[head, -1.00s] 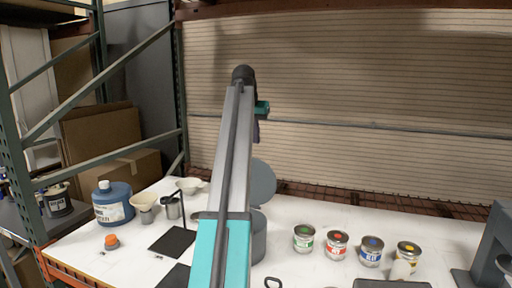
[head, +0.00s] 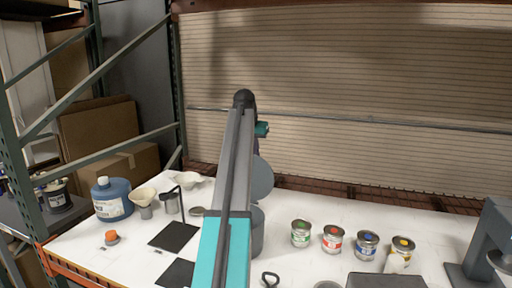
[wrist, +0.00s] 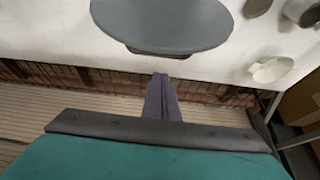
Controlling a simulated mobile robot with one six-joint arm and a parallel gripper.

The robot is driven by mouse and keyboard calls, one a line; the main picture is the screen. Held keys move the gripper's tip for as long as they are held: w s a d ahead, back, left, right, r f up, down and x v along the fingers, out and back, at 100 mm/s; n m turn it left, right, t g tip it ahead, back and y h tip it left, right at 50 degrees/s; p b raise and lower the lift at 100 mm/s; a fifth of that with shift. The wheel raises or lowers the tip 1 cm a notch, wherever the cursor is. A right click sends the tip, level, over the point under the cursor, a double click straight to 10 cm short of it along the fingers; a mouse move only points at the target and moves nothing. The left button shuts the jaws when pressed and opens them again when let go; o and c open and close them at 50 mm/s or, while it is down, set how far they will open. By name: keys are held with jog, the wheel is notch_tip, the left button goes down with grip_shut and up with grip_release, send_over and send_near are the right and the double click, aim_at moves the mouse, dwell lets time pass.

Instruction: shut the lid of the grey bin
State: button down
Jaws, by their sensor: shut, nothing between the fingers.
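The grey bin (head: 257,232) stands on the white table, mostly hidden behind my arm in the head view. Its round grey lid (head: 263,180) is open and stands up at the bin's back. In the wrist view the lid (wrist: 170,22) fills the top middle, and the bin body is hidden. My gripper (wrist: 161,80) is shut and empty, with its fingertips just short of the lid's lower edge in the picture. I cannot tell whether they touch. In the head view my arm largely hides the fingers, which are behind the lid.
Several small paint cans (head: 333,239) stand right of the bin. A blue jug (head: 112,199), a funnel cup (head: 144,201) and black mats (head: 174,236) are at left. A white bowl (wrist: 270,69) lies near the table's back edge. A slatted wall (head: 340,100) rises behind.

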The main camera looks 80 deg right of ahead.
jog(key=shift+w+a+f+p, duration=0.1)
jog(key=shift+w+a+p, duration=0.1)
jog(key=shift+a, duration=0.45)
jog(key=shift+w+a+f+p, duration=0.1)
jog(key=shift+a+p, duration=0.1)
jog(key=shift+a, duration=0.4)
